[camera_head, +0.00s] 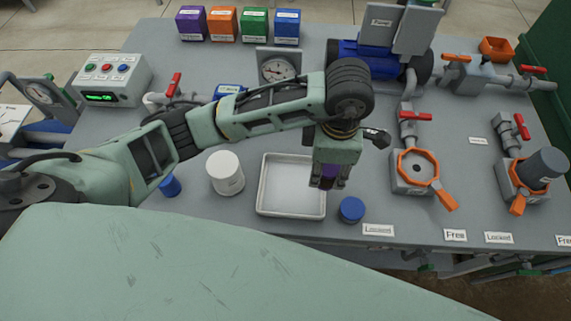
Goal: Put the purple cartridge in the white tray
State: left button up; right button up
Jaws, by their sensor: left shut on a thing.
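My left gripper (328,184) points down at the right edge of the white tray (285,190). It is shut on the purple cartridge (329,171), of which only a small part shows between the fingers. The gripper covers the tray's right rim. I cannot tell how high the cartridge is above the tray or the bench. The visible part of the tray is empty. My right gripper is not in view.
A white round container (225,173) stands left of the tray, and a blue cap (351,210) lies close to its right corner. An orange-ringed fitting (417,167) is further right. Purple (191,24), orange, green and blue boxes stand at the back.

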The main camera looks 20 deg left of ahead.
pick_arm(q)
jog(key=a+f, duration=0.1)
jog(key=a, duration=0.1)
jog(key=a+f+p, duration=0.1)
jog(key=a, duration=0.2)
jog(key=a+f+p, duration=0.1)
jog(key=a+f, duration=0.1)
jog(key=shift+s+a, duration=0.25)
jog(key=shift+f, duration=0.35)
notch_tip(320, 180, down, 3)
jog(key=shift+f+p, duration=0.15)
jog(key=shift+p, duration=0.45)
jog(key=shift+f, duration=0.15)
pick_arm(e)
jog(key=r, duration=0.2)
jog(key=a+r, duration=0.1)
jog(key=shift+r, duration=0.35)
pick_arm(q)
jog(key=shift+f, duration=0.1)
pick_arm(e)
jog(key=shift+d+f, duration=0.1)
pick_arm(q)
jog(key=shift+f+b, duration=0.15)
jog(key=shift+b, duration=0.15)
jog(key=o, duration=1.2)
jog(key=shift+o, duration=0.2)
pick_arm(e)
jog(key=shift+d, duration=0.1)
